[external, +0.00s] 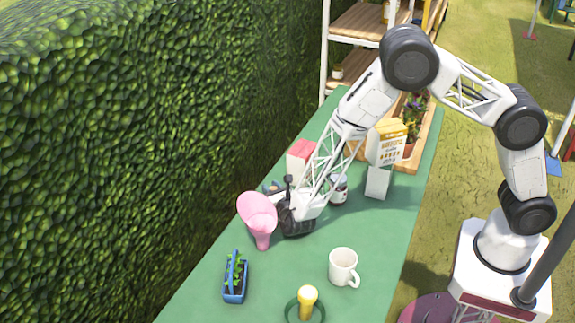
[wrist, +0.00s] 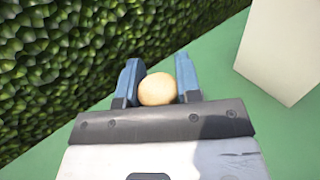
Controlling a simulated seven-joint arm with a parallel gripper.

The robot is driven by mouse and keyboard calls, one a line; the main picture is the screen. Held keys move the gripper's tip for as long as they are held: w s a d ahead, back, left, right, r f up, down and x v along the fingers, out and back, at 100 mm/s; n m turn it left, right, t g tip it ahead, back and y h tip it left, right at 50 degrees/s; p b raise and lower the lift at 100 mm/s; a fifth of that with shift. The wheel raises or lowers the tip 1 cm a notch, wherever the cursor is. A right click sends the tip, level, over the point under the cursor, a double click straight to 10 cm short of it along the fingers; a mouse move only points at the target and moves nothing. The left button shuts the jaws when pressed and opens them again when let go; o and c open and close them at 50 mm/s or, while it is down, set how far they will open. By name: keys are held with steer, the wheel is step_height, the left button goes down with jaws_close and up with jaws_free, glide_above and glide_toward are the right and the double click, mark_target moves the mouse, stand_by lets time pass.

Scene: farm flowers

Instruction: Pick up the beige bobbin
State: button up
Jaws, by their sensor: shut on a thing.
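The beige bobbin (wrist: 158,89) shows in the wrist view as a pale round end between the two blue fingers of my gripper (wrist: 158,72). The fingers are shut on it, one on each side. The rest of the bobbin is hidden behind the gripper's body. In the external view my gripper is low over the green table, behind the pink funnel-like thing, and I cannot make out the bobbin there.
The pink thing (external: 258,213) stands close by my wrist. A jar (external: 338,189) and cartons (external: 386,142) stand behind. A hedge (external: 150,140) lines the left.

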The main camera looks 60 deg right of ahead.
steer(key=shift+r, duration=0.1)
step_height(320, 180, up, 10)
stand_by(0.9)
steer(key=shift+w, duration=0.1)
stand_by(0.5)
